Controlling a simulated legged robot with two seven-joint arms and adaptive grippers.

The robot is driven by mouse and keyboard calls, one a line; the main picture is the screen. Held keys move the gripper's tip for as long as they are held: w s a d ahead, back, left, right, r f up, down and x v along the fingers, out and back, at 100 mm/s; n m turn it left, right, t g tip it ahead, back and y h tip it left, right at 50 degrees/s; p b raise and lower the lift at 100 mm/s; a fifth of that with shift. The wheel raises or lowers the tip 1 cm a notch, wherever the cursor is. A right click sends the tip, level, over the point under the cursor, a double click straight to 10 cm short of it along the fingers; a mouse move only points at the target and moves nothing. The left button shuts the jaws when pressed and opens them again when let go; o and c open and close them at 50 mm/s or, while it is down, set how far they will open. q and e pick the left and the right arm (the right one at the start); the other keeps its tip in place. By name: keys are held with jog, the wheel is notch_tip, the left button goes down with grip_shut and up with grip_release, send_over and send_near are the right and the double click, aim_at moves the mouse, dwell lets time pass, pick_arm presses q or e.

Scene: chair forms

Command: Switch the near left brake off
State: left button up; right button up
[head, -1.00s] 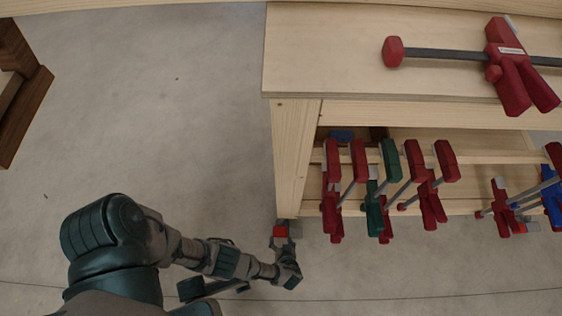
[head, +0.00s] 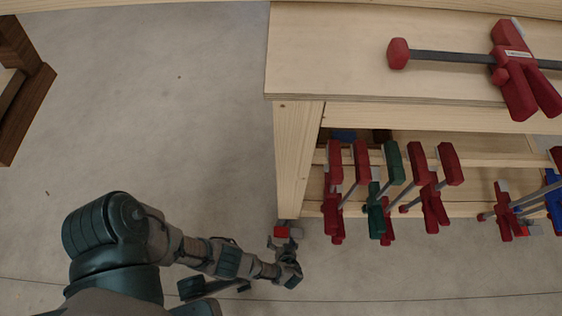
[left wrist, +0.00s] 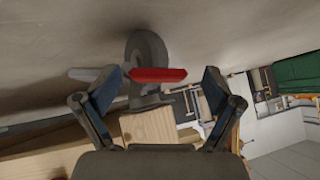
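The near left brake shows in the head view as a small red pedal (head: 281,232) with a grey part beside it, at the foot of the bench's near left leg (head: 298,160). In the left wrist view its red lever (left wrist: 158,75) points right and a light grey lever (left wrist: 86,74) points left, both in front of a grey caster wheel (left wrist: 147,48). My left gripper (head: 285,247) is low by the floor, just in front of the brake. In the left wrist view its fingers are spread, with the red lever between them and nothing gripped. Contact cannot be told. My right gripper is out of view.
The wooden bench (head: 340,80) stands at the right, with a large red clamp (head: 510,65) on top. Several red and green clamps (head: 392,165) hang from its lower rail, right of the leg. A brown wooden piece (head: 25,100) stands far left. The floor (head: 150,120) between is clear.

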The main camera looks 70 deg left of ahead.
pick_arm(q)
jog(key=v, duration=1.2)
jog(key=shift+w, duration=0.1)
